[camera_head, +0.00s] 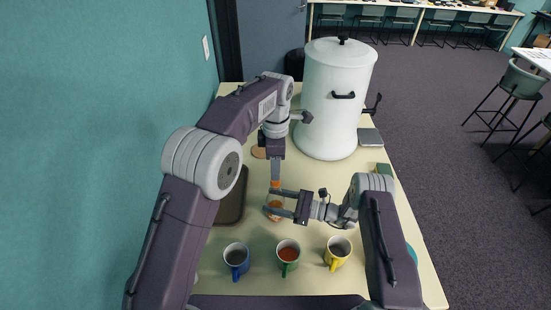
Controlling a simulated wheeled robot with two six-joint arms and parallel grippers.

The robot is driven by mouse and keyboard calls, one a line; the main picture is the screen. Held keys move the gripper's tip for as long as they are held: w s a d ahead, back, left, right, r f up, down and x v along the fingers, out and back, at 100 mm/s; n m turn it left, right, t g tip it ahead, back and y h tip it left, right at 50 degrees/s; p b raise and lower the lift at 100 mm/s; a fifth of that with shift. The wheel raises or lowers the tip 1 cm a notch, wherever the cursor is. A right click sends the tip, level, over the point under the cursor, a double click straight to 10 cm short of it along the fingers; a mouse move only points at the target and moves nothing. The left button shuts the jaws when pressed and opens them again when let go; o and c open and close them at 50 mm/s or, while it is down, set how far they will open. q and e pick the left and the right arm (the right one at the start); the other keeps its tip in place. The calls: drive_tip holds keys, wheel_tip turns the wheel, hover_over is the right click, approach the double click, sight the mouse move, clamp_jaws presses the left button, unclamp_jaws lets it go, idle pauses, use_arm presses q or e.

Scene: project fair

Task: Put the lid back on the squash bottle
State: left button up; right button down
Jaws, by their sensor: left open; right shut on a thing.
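The squash bottle (274,217) stands near the middle of the table, orange-tinted and partly hidden by my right gripper (271,202). The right gripper comes from the right and is shut on the bottle, one finger on each side. A small orange lid (275,185) shows at the top of the bottle, just below my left gripper (276,179). The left gripper points down from above and is open. Whether the lid is seated on the bottle's neck or only touching it is too small to tell.
A large white urn (336,105) stands behind. A blue mug (237,262), a green mug (288,257) and a yellow mug (338,252) stand in front. A dark tray (232,205) lies left of the bottle. A grey flat object (370,138) lies right of the urn.

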use_arm(q)
drive_tip(key=shift+f, duration=2.75)
